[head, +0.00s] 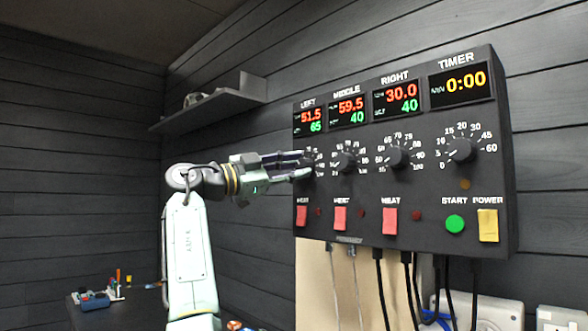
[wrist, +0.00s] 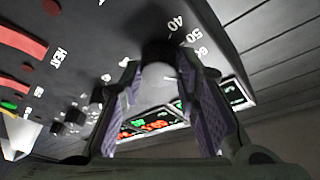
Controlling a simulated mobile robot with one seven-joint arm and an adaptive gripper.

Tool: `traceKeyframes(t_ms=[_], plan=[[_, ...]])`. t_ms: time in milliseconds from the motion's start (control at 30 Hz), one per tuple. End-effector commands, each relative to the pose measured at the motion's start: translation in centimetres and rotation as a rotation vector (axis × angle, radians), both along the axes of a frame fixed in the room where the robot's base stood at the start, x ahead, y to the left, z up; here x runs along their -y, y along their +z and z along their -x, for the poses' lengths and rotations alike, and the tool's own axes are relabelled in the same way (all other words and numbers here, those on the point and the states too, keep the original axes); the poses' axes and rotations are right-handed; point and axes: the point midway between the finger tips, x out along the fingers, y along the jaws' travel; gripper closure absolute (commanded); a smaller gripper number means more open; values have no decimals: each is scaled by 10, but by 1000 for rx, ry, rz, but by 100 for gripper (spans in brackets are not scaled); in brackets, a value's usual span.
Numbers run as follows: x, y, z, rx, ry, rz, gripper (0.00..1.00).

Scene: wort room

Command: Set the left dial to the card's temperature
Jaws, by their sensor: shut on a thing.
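The black control panel (head: 400,215) hangs on the wall at the right of the head view. Its left display (head: 309,120) shows 51.5 in red and 65 in green. My gripper (head: 303,165) is at the left dial and hides most of it in the head view. In the wrist view, my gripper (wrist: 158,72) has its two fingers on either side of the left dial's dark knob (wrist: 158,48), shut on it. Scale numbers, 40 and 50 among them, show beside the knob. I make out no temperature card in either view.
The middle dial (head: 346,161) and right dial (head: 397,156) sit close to the right of my gripper. Red heat switches (head: 340,218) line the panel below. A wall shelf (head: 215,102) is at upper left. Cables hang under the panel.

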Motion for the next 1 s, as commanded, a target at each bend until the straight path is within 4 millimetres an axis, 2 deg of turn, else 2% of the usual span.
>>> traceKeyframes(t_ms=[633,667,933,1000], plan=[[0,-1,0,35,-1,-39,98],[0,-1,0,35,-1,-39,69],[0,0,0,35,0,-37,51],[0,0,0,35,0,-37,50]])
